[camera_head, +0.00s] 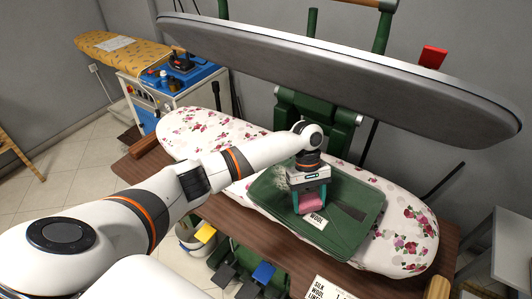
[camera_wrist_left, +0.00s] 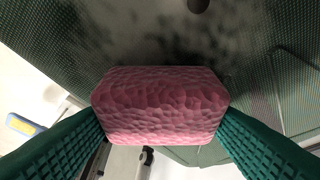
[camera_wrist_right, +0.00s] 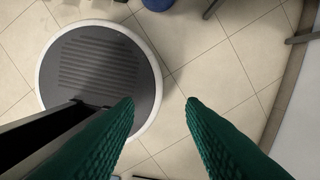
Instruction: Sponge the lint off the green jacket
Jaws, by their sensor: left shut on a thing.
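The green jacket (camera_head: 350,235) lies flat on the flowered pressing board, with a white WOOL label (camera_head: 314,222) at its front edge. It also fills much of the left wrist view (camera_wrist_left: 275,75). A speckled greyish patch that looks like lint (camera_head: 280,181) shows on its left part. My left gripper (camera_head: 311,200) points down over the middle of the jacket, shut on a pink sponge (camera_wrist_left: 160,105). Whether the sponge touches the cloth I cannot tell. My right gripper (camera_wrist_right: 160,105) is open and empty above the tiled floor; the head view does not show it.
The flowered board (camera_head: 190,135) rests over a brown wooden table (camera_head: 150,170). The raised press lid (camera_head: 340,80) hangs above and behind the jacket. A printed card (camera_head: 330,290) is at the front edge. A yellow ironing board (camera_head: 125,45) stands back left.

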